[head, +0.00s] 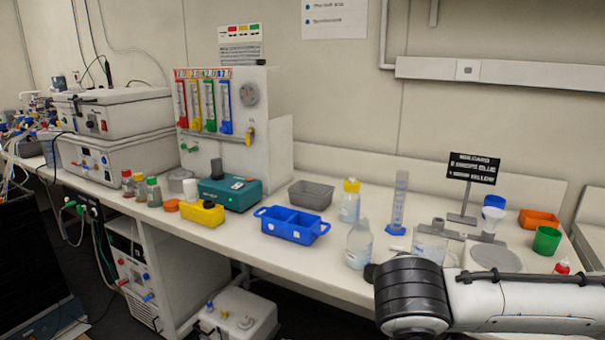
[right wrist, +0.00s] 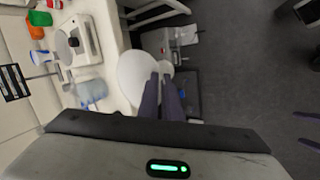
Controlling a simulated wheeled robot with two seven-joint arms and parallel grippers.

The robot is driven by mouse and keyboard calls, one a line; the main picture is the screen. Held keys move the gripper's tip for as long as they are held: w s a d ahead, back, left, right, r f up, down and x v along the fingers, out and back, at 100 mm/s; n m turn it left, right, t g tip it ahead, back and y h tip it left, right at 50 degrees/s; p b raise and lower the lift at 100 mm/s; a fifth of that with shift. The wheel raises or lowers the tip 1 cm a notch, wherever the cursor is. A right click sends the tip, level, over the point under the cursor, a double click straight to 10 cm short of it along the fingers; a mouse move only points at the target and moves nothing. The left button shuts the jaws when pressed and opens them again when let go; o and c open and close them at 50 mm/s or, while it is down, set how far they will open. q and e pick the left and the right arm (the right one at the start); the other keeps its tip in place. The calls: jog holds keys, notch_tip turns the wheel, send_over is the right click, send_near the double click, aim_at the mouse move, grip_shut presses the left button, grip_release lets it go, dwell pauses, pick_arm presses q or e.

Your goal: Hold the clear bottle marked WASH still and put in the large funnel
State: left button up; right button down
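A clear, uncapped bottle (head: 358,247) stands upright near the front edge of the bench in the head view. Its marking is too small to read, so I cannot confirm that it says WASH. My left gripper is in neither view. My right gripper (right wrist: 165,82) shows in the right wrist view, its dark fingers close together on a white, round-mouthed piece (right wrist: 137,78) that looks like the large funnel. It is over the bench's front edge, apart from the bottle. In the head view my right arm comes in at lower right; its gripper is hidden there.
A yellow-capped bottle (head: 350,203), a blue tray (head: 284,236) and a measuring cylinder (head: 399,205) stand around the clear bottle. A clear beaker (head: 429,246) is to its right. A sign (head: 473,168), green cup (head: 546,240) and orange bin (head: 539,217) are at the right.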

jog(key=s+m+g, duration=0.1)
jog(key=m, duration=0.1)
jog(key=s+d+r+m+g+h, duration=0.1)
jog(key=s+m, duration=0.1)
jog(key=m, duration=0.1)
jog(key=s+r+m+g, duration=0.1)
jog(key=m+g, duration=0.1)
jog(key=m, duration=0.1)
jog(key=shift+s+d+r, duration=0.1)
jog(key=shift+s+d, duration=0.05)
jog(key=shift+d, duration=0.05)
